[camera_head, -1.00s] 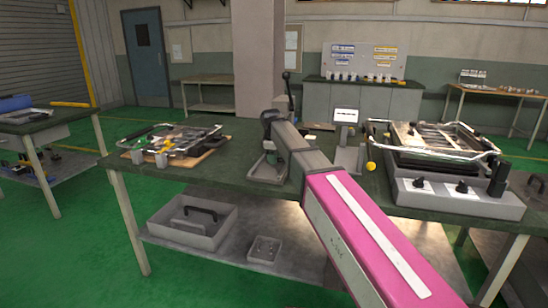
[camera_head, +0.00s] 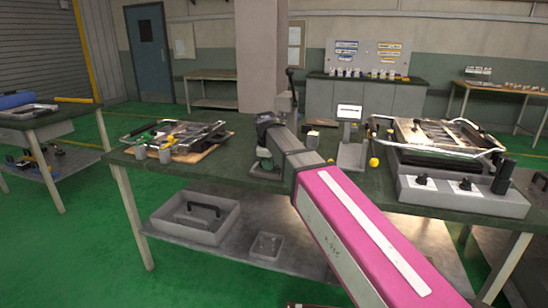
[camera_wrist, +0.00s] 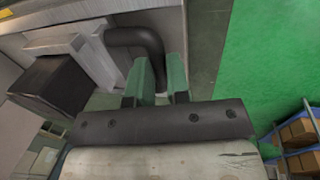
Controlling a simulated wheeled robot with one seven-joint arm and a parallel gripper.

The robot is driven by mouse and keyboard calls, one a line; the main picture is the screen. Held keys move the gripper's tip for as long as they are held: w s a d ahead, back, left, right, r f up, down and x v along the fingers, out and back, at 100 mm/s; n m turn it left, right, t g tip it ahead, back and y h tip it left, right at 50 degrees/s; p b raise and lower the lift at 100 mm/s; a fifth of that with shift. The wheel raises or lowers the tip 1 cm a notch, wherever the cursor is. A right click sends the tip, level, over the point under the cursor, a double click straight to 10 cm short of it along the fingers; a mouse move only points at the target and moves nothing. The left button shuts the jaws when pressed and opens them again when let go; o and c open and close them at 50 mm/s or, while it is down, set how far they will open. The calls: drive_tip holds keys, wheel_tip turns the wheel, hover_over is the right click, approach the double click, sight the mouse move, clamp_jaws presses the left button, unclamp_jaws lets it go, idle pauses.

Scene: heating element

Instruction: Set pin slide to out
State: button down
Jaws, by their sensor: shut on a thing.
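In the wrist view a black bent handle (camera_wrist: 135,36) rises from a grey metal fixture (camera_wrist: 60,38) and curves down between the two green fingers of my gripper (camera_wrist: 159,80). The fingers are shut on the handle. In the head view my gripper (camera_head: 262,160) is low at the middle of the green-topped workbench (camera_head: 222,184), beyond my pink arm. My arm and gripper hide most of the fixture there, and I cannot make out the pin slide's position.
A heating-element frame with a grey knob panel (camera_head: 462,200) stands on the bench at right. A small screen stand (camera_head: 350,133) and a yellow knob (camera_head: 374,162) are beside my arm. A wooden board with metal parts (camera_head: 205,150) lies at left. Grey bins sit on the lower shelf.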

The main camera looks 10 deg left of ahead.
drive_tip(key=shift+s+a, duration=0.1)
drive_tip(key=shift+s, duration=0.7)
drive_tip(key=c, duration=1.1)
unclamp_jaws()
wheel_tip(320, 180, up, 11)
drive_tip(key=s, duration=0.2)
drive_tip(key=shift+a+f, duration=0.15)
drive_tip(key=shift+f, duration=0.05)
drive_tip(key=shift+s, duration=0.1)
